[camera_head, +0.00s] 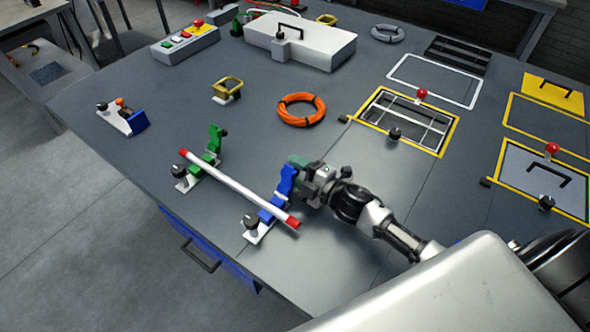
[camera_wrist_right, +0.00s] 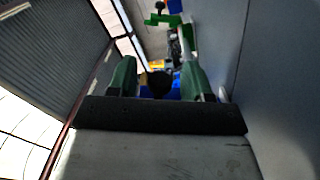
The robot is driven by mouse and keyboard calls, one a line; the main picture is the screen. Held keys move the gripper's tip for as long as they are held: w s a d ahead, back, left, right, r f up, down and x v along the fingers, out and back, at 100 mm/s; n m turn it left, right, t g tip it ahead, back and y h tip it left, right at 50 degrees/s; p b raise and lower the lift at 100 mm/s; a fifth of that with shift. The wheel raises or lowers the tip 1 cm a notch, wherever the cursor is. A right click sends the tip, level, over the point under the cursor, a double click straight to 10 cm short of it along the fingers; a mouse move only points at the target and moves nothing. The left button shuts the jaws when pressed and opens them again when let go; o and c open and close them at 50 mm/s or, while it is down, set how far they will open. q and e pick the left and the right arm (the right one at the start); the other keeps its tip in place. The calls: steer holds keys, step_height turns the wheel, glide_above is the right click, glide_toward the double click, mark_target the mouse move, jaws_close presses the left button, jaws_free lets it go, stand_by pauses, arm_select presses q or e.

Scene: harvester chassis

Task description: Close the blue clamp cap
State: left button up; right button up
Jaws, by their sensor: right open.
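The blue clamp (camera_head: 268,214) holds the right end of a white rod (camera_head: 235,184) with red ends. Its blue cap (camera_head: 286,181) stands raised, open, at the far side of the rod. My right gripper (camera_head: 298,165) is at the cap's upper right side, very close to it; contact cannot be told. In the right wrist view, the green fingers of my right gripper (camera_wrist_right: 159,80) are apart, with a dark knob and some blue clamp parts (camera_wrist_right: 146,94) showing beyond them. My left gripper is not in view.
A green clamp (camera_head: 204,160) with its cap raised supports the rod's other end. An orange cable ring (camera_head: 301,109) lies behind my gripper. A yellow-edged opening (camera_head: 407,121) is to the right. The table's front edge (camera_head: 158,202) is near the clamps.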

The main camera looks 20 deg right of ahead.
mark_target(288, 171)
jaws_close()
stand_by(0.4)
steer(key=n, duration=0.1)
steer(key=a+r+n, duration=0.1)
steer(key=n, duration=0.1)
steer(key=shift+s+r, duration=0.25)
steer(key=shift+s, duration=0.1)
steer(key=shift+s+a+r+n, duration=0.25)
steer(key=shift+a+n, duration=0.15)
steer(key=shift+n, duration=0.6)
steer(key=shift+s+a+r+n, duration=0.25)
steer(key=shift+a+n, duration=0.1)
steer(key=shift+n, duration=0.65)
